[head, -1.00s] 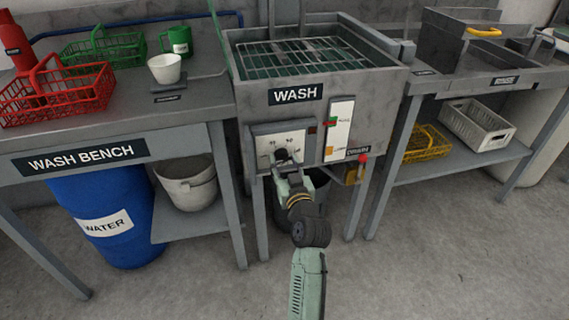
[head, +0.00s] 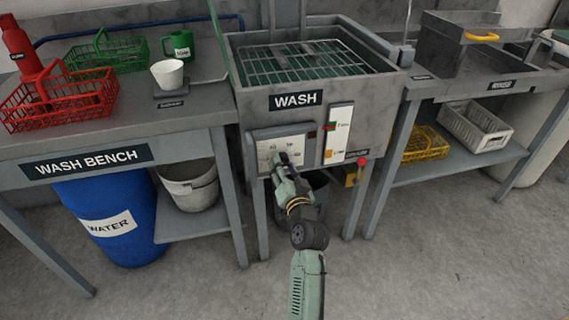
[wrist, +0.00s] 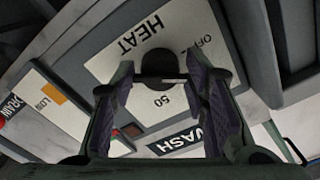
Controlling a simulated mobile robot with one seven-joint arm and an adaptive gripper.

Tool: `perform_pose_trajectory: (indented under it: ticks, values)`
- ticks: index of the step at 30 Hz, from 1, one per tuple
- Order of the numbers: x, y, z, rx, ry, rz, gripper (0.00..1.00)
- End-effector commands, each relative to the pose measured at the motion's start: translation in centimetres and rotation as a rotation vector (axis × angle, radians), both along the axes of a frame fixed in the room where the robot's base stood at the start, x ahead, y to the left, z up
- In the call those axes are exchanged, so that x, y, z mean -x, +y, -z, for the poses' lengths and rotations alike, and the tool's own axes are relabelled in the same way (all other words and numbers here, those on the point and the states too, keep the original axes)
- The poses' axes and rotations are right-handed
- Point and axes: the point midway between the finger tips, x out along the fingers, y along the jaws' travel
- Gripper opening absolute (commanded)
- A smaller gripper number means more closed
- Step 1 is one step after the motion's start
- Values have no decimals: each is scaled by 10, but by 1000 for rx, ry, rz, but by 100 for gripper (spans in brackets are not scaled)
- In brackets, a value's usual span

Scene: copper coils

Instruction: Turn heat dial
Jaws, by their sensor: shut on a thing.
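The heat dial (wrist: 160,68) is a dark round knob on a white plate marked HEAT, OFF and 50 in the wrist view. The white plate (head: 268,148) also shows in the head view, on the front of the wash tank (head: 330,85). My gripper (head: 281,160) is at this plate and covers the dial in the head view. In the wrist view its two fingers (wrist: 165,85) stand on either side of the dial, shut on it. The fingers look tilted against the printed HEAT label. The pointer of the dial cannot be made out.
A white gauge panel (head: 339,134) and a red-knobbed drain valve (head: 362,161) sit right of the dial. The wash bench (head: 200,105) with red and green baskets stands left. A rinse bench (head: 440,92) stands right. The floor in front is clear.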

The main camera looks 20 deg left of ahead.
Motion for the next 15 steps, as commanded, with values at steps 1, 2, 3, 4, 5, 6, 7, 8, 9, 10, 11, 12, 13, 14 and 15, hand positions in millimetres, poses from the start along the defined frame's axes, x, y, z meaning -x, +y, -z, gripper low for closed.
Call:
perform_pose_trajectory:
  ticks: [1,2,3,4,5,6,7,8,9,10,11,12,13,14,15]
  values:
    - [-1,0,-5,-38,24,1,13]
    - [-1,0,-5,-63,40,0,13]
    - [-1,0,-5,-95,60,1,13]
    - [-1,0,-5,-118,77,2,13]
    - [-1,0,-5,-142,92,2,13]
    - [-1,0,-5,-172,113,2,13]
    - [-1,0,-6,-196,129,2,13]
    - [-1,0,-6,-221,146,1,13]
    - [-1,0,-6,-253,167,1,13]
    - [0,0,-6,-275,182,1,13]
    - [0,1,-6,-299,198,1,13]
    - [0,1,-6,-331,220,1,13]
    - [0,1,-6,-355,237,1,13]
    - [0,1,-6,-377,252,1,13]
    - [0,1,-7,-409,272,1,13]
